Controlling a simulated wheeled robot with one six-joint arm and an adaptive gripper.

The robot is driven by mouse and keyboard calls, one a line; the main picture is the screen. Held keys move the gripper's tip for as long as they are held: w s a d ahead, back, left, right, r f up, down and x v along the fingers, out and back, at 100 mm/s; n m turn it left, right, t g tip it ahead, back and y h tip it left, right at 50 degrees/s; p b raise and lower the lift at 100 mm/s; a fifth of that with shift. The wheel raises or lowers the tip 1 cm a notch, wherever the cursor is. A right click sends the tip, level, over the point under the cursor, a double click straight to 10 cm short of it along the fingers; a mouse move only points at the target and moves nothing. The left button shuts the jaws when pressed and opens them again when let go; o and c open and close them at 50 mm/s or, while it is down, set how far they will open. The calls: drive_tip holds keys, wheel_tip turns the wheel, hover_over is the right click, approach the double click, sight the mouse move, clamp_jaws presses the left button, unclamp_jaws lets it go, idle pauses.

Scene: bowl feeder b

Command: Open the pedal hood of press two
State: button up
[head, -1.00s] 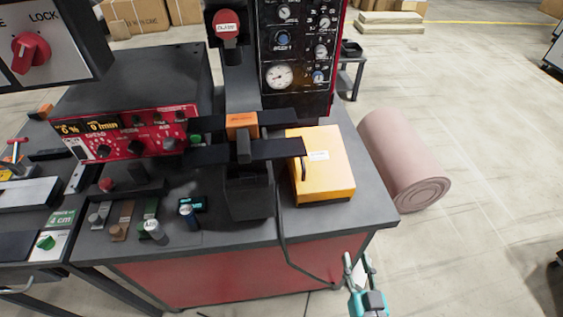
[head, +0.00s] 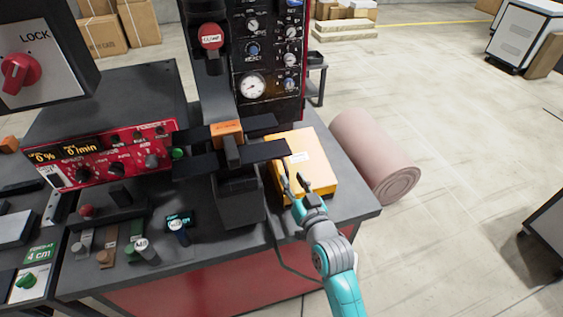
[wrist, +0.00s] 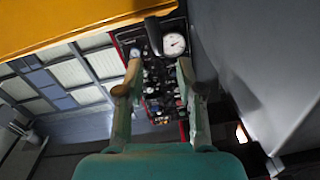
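The pedal hood looks to be the yellow-orange box (head: 318,179) with a small white label, standing on the dark bench top right of the press column (head: 237,200). My gripper (head: 296,183) is at the front left of the hood, its two fingers apart and pointing at it. In the wrist view the fingers (wrist: 159,78) are spread with nothing between them. The hood's yellow underside or side (wrist: 70,22) fills the upper left there. A dark rounded bar (wrist: 153,36), perhaps its handle, lies just beyond the fingertips. Whether anything touches is unclear.
A red control box (head: 110,157) and several small knobs and blocks stand on the bench to the left. A black gauge panel (head: 268,60) rises behind. A pink roll (head: 375,155) lies on the floor at right, with open floor beyond. A cable hangs over the bench front.

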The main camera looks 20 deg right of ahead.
sight(287, 168)
drive_tip(key=w, duration=0.8)
drive_tip(key=shift+a, duration=0.15)
clamp_jaws()
